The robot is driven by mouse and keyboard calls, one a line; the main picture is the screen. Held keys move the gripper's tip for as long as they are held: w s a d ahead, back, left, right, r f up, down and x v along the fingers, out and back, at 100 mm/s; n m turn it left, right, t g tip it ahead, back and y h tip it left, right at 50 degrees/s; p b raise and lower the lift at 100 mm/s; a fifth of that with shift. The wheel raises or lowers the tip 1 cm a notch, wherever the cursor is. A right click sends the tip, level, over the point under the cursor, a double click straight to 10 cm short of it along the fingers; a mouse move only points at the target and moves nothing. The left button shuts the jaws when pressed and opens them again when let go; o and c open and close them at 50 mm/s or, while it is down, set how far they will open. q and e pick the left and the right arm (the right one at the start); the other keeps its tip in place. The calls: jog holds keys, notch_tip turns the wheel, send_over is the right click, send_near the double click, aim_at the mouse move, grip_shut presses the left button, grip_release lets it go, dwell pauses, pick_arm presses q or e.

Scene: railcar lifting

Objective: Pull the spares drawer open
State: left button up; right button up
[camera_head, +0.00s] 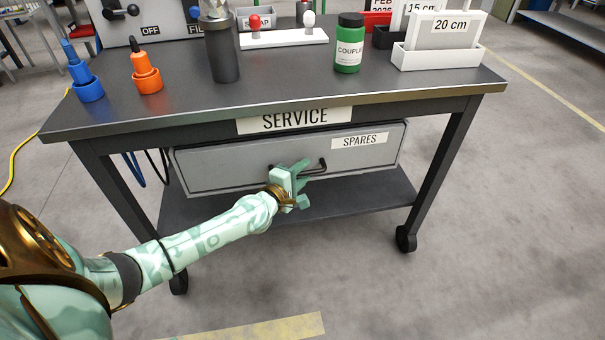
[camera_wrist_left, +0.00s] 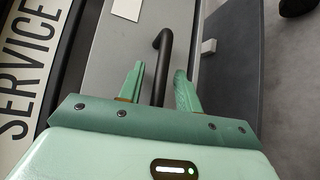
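The grey spares drawer (camera_head: 230,164) hangs under the top of the service table, with a white SPARES label (camera_head: 360,141) on its front. It looks shut or nearly so. Its dark bar handle (camera_head: 319,167) is partly hidden by my left gripper (camera_head: 304,184) in the head view. In the left wrist view, the handle (camera_wrist_left: 163,60) runs between the two green fingers of the gripper (camera_wrist_left: 156,88). The fingers are apart, with visible gaps on both sides of the bar, so they are around it but not closed on it. My right gripper is not in view.
The dark table (camera_head: 290,84) carries a green coupler bottle (camera_head: 349,45), a dark cylinder (camera_head: 222,52), blue (camera_head: 83,75) and orange (camera_head: 146,72) holders, and a white card box (camera_head: 436,57). A lower shelf (camera_head: 375,190) lies below the drawer. The floor in front is clear.

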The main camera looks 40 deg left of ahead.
pick_arm(q)
grip_shut()
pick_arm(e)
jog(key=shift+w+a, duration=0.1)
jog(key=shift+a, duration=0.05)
pick_arm(q)
jog(key=shift+s+d, duration=0.1)
jog(key=shift+d, duration=0.05)
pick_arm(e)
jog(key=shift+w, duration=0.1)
pick_arm(q)
jog(key=s+d+p, duration=0.8)
jog(key=s+d, duration=1.5)
jog(key=d, duration=0.4)
jog(key=shift+s+d+p, duration=0.3)
jog(key=shift+s+d, duration=0.05)
jog(key=shift+s, duration=0.05)
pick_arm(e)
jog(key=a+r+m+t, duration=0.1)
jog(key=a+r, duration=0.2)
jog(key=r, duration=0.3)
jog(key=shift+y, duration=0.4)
pick_arm(q)
grip_release()
